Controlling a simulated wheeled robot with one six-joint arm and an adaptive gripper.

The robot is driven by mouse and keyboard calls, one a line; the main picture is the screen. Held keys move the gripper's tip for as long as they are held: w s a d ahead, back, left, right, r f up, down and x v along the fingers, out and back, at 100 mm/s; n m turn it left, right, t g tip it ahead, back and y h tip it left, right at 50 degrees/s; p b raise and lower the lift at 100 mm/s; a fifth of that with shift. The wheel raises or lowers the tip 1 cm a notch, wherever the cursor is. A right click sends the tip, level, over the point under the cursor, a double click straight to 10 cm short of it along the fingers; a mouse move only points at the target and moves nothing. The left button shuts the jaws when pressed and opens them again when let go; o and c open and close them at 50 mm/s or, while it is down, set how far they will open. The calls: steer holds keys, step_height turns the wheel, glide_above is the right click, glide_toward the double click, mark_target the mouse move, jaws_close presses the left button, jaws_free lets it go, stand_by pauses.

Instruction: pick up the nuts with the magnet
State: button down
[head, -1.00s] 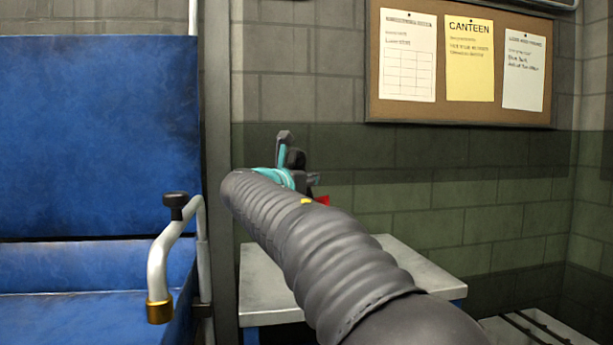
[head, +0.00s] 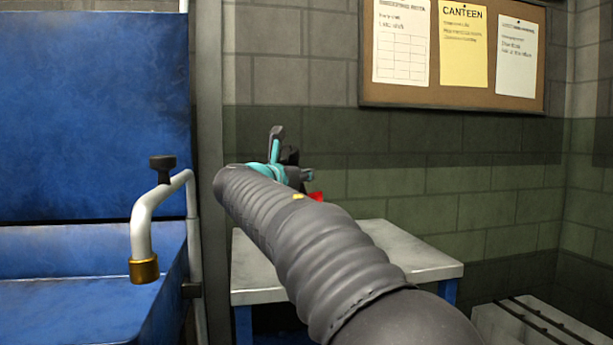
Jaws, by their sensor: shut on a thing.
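My gripper (head: 290,165) is at the end of my grey arm, above the back of a small grey-topped table. My arm hides most of it, and only some dark and teal parts show. It is shut on a small red thing (head: 315,196), which looks like the magnet; only a corner of it shows past the arm. No nuts are in view.
The grey table (head: 415,257) has a bare visible top. A blue machine (head: 95,120) with a white bent pipe (head: 148,220) and brass end stands at left. A slotted metal surface (head: 545,325) is at lower right. A notice board (head: 450,95) hangs on the brick wall.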

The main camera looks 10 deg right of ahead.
steer(key=shift+f+b, duration=2.1)
steer(key=shift+f, duration=0.55)
steer(key=shift+r+p, duration=4.15)
steer(key=shift+p, duration=0.05)
steer(key=shift+s+d+f, duration=0.1)
